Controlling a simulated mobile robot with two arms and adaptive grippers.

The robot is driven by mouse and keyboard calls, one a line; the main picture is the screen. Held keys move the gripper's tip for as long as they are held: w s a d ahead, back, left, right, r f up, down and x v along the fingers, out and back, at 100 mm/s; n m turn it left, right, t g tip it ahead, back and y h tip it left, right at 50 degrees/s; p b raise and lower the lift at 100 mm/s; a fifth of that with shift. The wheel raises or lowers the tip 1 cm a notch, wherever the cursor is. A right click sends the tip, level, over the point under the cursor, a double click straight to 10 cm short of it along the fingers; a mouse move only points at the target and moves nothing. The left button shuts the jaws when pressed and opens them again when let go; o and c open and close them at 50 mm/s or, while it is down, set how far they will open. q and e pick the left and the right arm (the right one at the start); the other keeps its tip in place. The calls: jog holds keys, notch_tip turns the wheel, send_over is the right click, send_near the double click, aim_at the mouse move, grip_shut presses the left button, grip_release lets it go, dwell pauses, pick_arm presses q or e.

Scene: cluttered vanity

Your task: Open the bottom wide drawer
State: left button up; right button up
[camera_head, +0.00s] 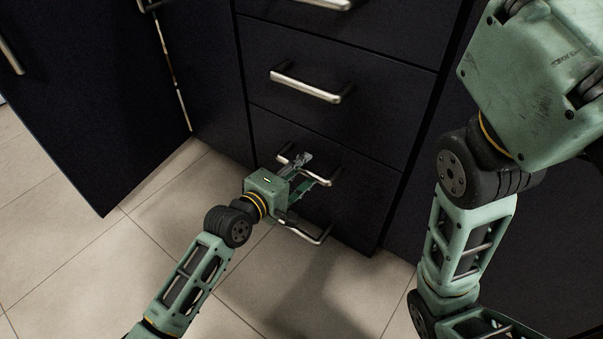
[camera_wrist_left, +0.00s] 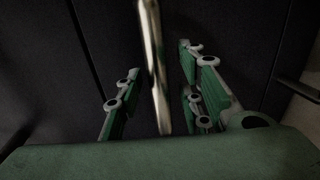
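The dark cabinet has a stack of drawers with metal bar handles in the head view. The lowest handle (camera_head: 305,233) sits near the floor, below my left gripper. My left gripper (camera_head: 298,164) is at the handle above it (camera_head: 318,178), partly covering that handle and the drawer front. In the left wrist view, a metal handle bar (camera_wrist_left: 154,65) runs between the two spread fingers of the left gripper (camera_wrist_left: 160,95), with gaps on both sides. My right arm crosses the right of the head view; its gripper is out of view.
Above are a drawer handle (camera_head: 305,86) and another at the top edge (camera_head: 328,3). A dark panel (camera_head: 80,100) with a handle (camera_head: 10,55) stands to the left. Pale floor tiles (camera_head: 60,240) are clear in front.

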pick_arm(q)
jog(key=shift+w+d, duration=0.1)
jog(key=shift+c, duration=0.4)
grip_shut()
